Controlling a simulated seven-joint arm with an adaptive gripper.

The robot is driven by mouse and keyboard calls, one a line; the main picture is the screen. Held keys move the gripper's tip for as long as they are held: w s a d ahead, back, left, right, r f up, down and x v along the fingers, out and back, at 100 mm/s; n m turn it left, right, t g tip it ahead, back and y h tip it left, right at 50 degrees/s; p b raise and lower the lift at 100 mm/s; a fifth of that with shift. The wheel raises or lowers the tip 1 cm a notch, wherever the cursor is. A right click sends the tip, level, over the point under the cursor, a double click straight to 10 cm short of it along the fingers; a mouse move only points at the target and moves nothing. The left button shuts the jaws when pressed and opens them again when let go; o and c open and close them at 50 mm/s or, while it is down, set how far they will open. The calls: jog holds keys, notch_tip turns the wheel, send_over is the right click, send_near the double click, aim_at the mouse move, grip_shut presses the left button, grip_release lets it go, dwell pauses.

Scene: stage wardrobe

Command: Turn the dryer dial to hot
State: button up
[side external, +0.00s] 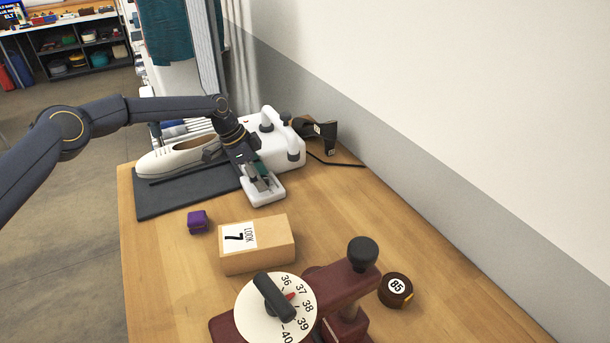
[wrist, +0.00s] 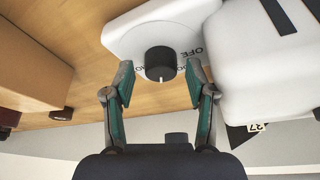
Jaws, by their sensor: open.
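The dryer dial (wrist: 160,62) is a round black knob with a white pointer line, on the white dryer's (side external: 283,153) low front plate (side external: 262,199). In the wrist view the pointer faces the bottom of the picture, towards my gripper. The word OFF shows to the knob's upper right; the other lettering around it is partly hidden, and I cannot read HOT. My gripper (wrist: 160,70) is open, its two fingers on either side of the knob with small gaps. In the side view my gripper (side external: 260,181) is low over the front plate and hides the dial.
A pale shoe (side external: 175,158) lies on a dark mat (side external: 160,201) left of the dryer. A purple cube (side external: 198,222), a LOOK 7 box (side external: 268,254), a dark red stretcher (side external: 336,284) and a tape measure (side external: 396,289) stand nearer.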

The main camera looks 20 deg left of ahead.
jog(key=n+t, duration=0.1)
jog(key=n, duration=0.2)
jog(key=shift+n+y, duration=0.4)
jog(key=n, duration=0.2)
jog(key=n+t+y, duration=0.1)
jog(key=n, duration=0.1)
jog(key=shift+s+d+n+t, duration=0.1)
jog(key=shift+s+n+t, duration=0.05)
jog(key=shift+n+t, duration=0.15)
jog(key=n+y, duration=0.2)
jog(key=n, duration=0.2)
jog(key=shift+d, duration=0.1)
jog(key=shift+r+n, duration=0.3)
jog(key=shift+n, duration=0.4)
jog(key=s+a+r+t, duration=0.1)
jog(key=s+r, duration=0.3)
jog(key=r, duration=0.6)
jog(key=s+a+r+t, duration=0.1)
jog(key=s+a+r, duration=0.2)
jog(key=r, duration=0.7)
jog(key=s+a+r+n+y, duration=0.1)
jog(key=s+a+r, duration=0.2)
jog(key=r, duration=0.7)
jog(key=shift+s+r+t, duration=0.15)
jog(key=shift+s+t, duration=0.25)
jog(key=shift+s, duration=0.7)
jog(key=shift+d, duration=0.1)
